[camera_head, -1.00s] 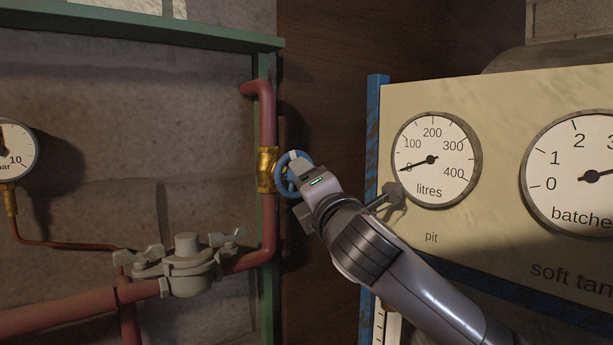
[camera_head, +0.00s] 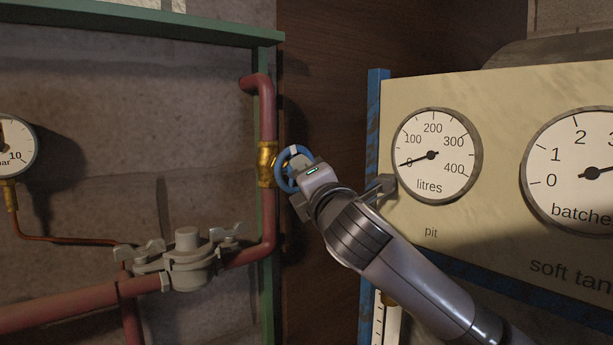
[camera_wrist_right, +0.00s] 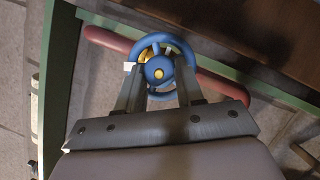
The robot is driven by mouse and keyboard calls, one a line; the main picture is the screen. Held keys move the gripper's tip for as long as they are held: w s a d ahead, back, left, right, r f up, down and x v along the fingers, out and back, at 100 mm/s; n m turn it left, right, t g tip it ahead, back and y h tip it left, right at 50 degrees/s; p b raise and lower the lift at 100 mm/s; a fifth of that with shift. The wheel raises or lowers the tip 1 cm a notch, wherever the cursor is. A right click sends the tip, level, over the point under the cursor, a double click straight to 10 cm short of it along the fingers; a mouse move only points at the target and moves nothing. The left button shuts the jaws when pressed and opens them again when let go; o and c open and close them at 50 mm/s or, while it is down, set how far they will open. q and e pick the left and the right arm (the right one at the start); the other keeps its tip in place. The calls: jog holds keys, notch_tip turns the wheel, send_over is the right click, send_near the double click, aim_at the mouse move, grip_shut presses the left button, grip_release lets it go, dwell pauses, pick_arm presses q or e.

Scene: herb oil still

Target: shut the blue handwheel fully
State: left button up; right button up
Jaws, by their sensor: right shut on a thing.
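The blue handwheel (camera_head: 283,161) is mounted on a brass valve body (camera_head: 267,165) in the red vertical pipe. A small white mark shows on its rim, near the top in the head view and at the left in the right wrist view. My right gripper (camera_head: 298,184) reaches it from the lower right and hides part of the rim. In the right wrist view, the wheel (camera_wrist_right: 160,49) with its yellow hub centre sits between the two fingers of my right gripper (camera_wrist_right: 160,88), which is shut on it. My left gripper is not in view.
A cream panel (camera_head: 475,255) with litres and batches gauges stands close to the right of my arm. A green frame (camera_head: 266,300) runs behind the red pipe (camera_head: 268,120). A grey clamp fitting (camera_head: 188,265) is at lower left, and a pressure gauge (camera_head: 14,150) at far left.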

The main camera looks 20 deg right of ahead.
jog(key=m+g, duration=0.1)
jog(key=m, duration=0.4)
jog(key=shift+a+r+g+h, duration=0.1)
jog(key=shift+r+g+h, duration=0.05)
jog(key=shift+g+h, duration=0.2)
jog(key=m+g+y, duration=0.1)
jog(key=m, duration=0.3)
jog(key=m+g+y, duration=0.1)
jog(key=m+g, duration=0.1)
jog(key=m, duration=0.2)
jog(key=m+g+y, duration=0.2)
jog(key=m, duration=0.3)
jog(key=shift+w+d+r, duration=0.1)
jog(key=shift+d+r, duration=0.2)
jog(key=shift+r, duration=0.1)
dwell(0.4)
jog(key=o, duration=1.1)
jog(key=shift+c, duration=0.2)
